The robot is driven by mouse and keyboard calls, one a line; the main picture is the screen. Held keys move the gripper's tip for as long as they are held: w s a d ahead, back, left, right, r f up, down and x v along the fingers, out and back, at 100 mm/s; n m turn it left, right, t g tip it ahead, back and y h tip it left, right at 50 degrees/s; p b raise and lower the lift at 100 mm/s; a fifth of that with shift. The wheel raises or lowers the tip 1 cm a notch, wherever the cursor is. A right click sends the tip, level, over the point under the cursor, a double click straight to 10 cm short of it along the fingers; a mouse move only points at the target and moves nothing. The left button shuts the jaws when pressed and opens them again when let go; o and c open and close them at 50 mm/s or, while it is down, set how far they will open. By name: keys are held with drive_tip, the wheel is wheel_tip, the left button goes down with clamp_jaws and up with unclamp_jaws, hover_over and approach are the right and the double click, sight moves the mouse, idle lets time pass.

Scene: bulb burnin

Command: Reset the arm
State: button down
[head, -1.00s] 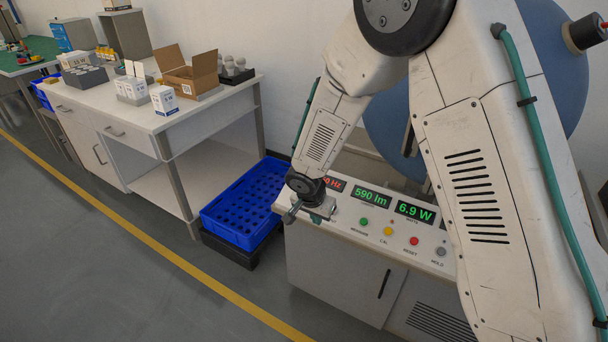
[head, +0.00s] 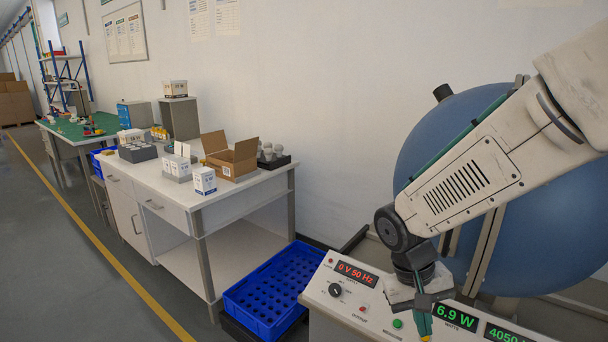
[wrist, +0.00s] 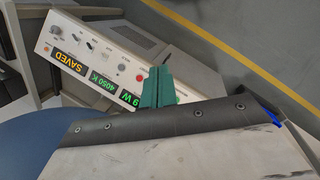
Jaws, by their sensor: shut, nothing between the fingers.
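My gripper (head: 424,334) hangs from my arm in front of the meter console, pointing down, at the lower edge of the head view. In the wrist view its teal fingers (wrist: 157,88) are together with nothing between them, and the console lies beyond them. The console (head: 350,299) has a red display (head: 356,274) reading 0 V 50 Hz and a green display (head: 455,316) reading 6.9 W. In the wrist view a display (wrist: 68,61) reads SAVED. I cannot tell how far the fingers are above the console.
A large blue sphere (head: 430,150) stands behind my arm. A blue crate (head: 235,300) with a grid of holes sits low, left of the console. A white bench (head: 225,200) holds an open cardboard box (head: 240,162), small cartons (head: 204,180) and bulbs (head: 267,150). Floor at left is clear.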

drive_tip(key=s+d+r+t+y, duration=0.1)
drive_tip(key=s+d+r, duration=0.1)
drive_tip(key=s+r, duration=0.5)
drive_tip(key=s+d+r+t+y, duration=0.2)
drive_tip(key=s+r, duration=0.4)
drive_tip(key=s, duration=0.3)
drive_tip(key=shift+d+r, duration=0.35)
drive_tip(key=shift+r, duration=0.05)
idle(1.1)
